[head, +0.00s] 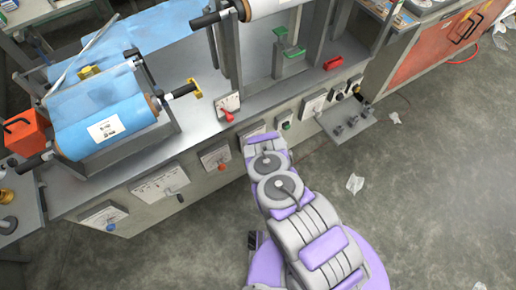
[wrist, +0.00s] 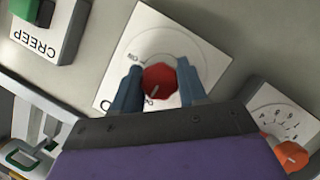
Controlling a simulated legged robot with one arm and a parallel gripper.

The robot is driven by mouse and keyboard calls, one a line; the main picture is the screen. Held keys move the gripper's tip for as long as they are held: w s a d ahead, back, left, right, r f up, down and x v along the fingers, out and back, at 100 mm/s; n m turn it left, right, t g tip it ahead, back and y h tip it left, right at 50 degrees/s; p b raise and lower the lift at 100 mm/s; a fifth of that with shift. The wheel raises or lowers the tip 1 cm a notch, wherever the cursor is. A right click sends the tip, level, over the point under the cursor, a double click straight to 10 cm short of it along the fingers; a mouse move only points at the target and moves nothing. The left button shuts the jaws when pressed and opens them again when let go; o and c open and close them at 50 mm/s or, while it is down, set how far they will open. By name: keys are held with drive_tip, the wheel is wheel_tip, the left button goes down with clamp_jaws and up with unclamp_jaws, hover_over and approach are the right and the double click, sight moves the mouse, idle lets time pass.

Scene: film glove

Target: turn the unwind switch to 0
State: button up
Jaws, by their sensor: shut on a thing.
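A red faceted knob (wrist: 158,82) sits on a white dial plate (wrist: 160,38) in the wrist view. It carries a short pale pointer line, slanting toward the lower left of the picture. The plate has an arc and small markings, mostly too small or covered to read. My gripper (wrist: 160,74) has one blue-grey finger on each side of the knob and is shut on it. In the head view my gripper (head: 262,138) is at the front panel, and my arm hides the knob. Whether this is the unwind switch cannot be read from its label.
A green button on a box marked CREEP (wrist: 42,28) is at upper left in the wrist view. An orange knob (wrist: 291,156) on a numbered dial is at lower right. A blue film roll (head: 105,112) is on the machine. Floor to the right is mostly clear.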

drive_tip(key=shift+a, duration=0.15)
drive_tip(key=o, duration=1)
drive_tip(key=shift+s, duration=0.1)
